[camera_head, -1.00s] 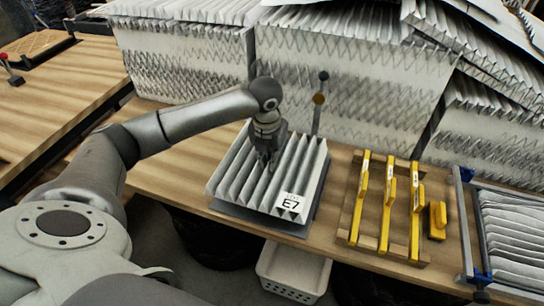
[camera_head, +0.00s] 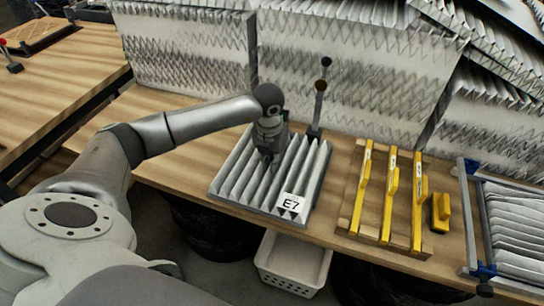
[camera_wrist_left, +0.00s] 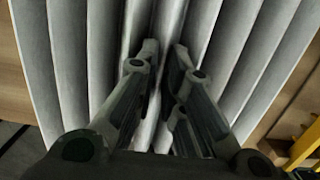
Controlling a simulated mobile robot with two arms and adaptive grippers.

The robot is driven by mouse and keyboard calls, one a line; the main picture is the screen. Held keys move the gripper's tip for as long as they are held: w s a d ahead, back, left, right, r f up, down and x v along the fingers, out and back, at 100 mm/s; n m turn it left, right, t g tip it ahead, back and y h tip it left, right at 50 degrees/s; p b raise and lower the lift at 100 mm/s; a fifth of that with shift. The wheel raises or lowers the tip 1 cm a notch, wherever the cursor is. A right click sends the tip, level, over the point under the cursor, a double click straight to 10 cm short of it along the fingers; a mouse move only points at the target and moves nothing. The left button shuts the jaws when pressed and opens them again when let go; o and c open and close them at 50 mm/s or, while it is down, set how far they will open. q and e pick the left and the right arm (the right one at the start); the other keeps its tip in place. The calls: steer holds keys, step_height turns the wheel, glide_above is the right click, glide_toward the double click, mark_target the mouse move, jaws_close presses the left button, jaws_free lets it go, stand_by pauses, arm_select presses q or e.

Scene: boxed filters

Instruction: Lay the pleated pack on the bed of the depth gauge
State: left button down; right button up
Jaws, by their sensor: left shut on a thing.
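The pleated pack (camera_head: 247,183), white with a label marked E7 (camera_head: 291,204), lies level over the bed of the depth gauge and covers nearly all of it. The gauge's upright post (camera_head: 318,107) with dark and brass-coloured knobs stands behind the pack's right rear corner. My left gripper (camera_head: 269,156) points down at the middle of the pack, shut on one of its pleats. The left wrist view shows both fingers (camera_wrist_left: 160,75) around a pleat, with folds running away on both sides. Whether the pack's underside touches the bed is hidden. My right gripper is not in view.
Yellow gauges (camera_head: 390,195) lie on a wooden rack right of the pack, beside a small yellow block (camera_head: 440,212). A blue-cornered frame (camera_head: 471,225) holds more pleats at far right. Stacked filters (camera_head: 350,80) wall off the back. A white basket (camera_head: 292,262) sits below the table edge.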

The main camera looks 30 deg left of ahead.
arm_select(q)
steer(key=shift+f+b, duration=0.25)
steer(key=shift+b, duration=0.1)
stand_by(0.4)
steer(key=c, duration=1.8)
jaws_free()
steer(key=shift+r, duration=0.15)
steer(key=shift+r+p, duration=1.35)
steer(key=shift+r, duration=0.85)
steer(key=o, duration=0.5)
steer(key=shift+o, duration=0.2)
